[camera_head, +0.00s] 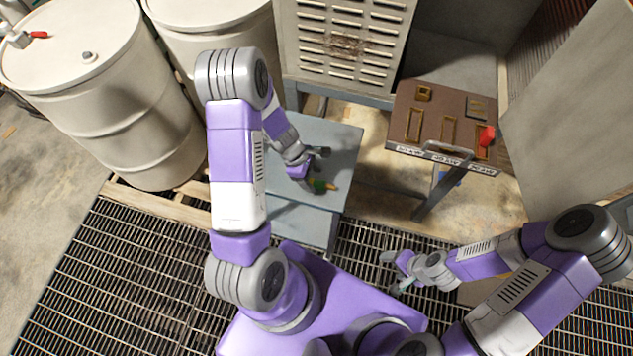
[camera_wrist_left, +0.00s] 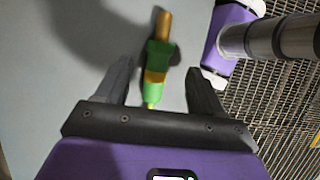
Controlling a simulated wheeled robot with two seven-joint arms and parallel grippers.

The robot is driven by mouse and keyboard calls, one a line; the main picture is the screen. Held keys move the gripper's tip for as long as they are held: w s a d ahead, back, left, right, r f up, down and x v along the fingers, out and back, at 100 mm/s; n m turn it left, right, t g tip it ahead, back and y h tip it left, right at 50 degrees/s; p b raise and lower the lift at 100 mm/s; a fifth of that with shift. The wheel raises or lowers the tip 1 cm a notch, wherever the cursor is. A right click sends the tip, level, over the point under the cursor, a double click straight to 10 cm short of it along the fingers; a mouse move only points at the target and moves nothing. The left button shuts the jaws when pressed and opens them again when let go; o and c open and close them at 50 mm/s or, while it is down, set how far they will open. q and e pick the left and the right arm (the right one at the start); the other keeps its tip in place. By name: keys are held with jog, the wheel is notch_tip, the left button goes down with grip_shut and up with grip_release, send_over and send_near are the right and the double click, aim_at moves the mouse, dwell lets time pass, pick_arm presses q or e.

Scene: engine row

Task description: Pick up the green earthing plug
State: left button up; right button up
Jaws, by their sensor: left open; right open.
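The green earthing plug (camera_head: 319,185) lies on the grey-blue table (camera_head: 345,150), with a brass-coloured tip pointing right in the head view. In the left wrist view the plug (camera_wrist_left: 157,62) lies between my open left fingers, green with a yellow-brown band and a brass end. My left gripper (camera_head: 310,170) is close to the plug; it also shows in the left wrist view (camera_wrist_left: 160,82). Gaps show between both fingers and the plug. My right gripper (camera_head: 390,271) is open and empty over the floor grating, well away from the plug.
A brown panel (camera_head: 434,108) with slots, labels and a red handle (camera_head: 487,135) stands at the right. A louvred grey cabinet (camera_head: 345,45) stands behind the table. Large cream drums (camera_head: 105,95) stand at the left. Metal grating (camera_head: 130,260) covers the floor in front.

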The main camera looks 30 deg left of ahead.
aim_at(317, 182)
pick_arm(q)
jog(key=shift+x, duration=1.55)
jog(key=shift+w+r, duration=0.1)
jog(key=shift+c, duration=0.5)
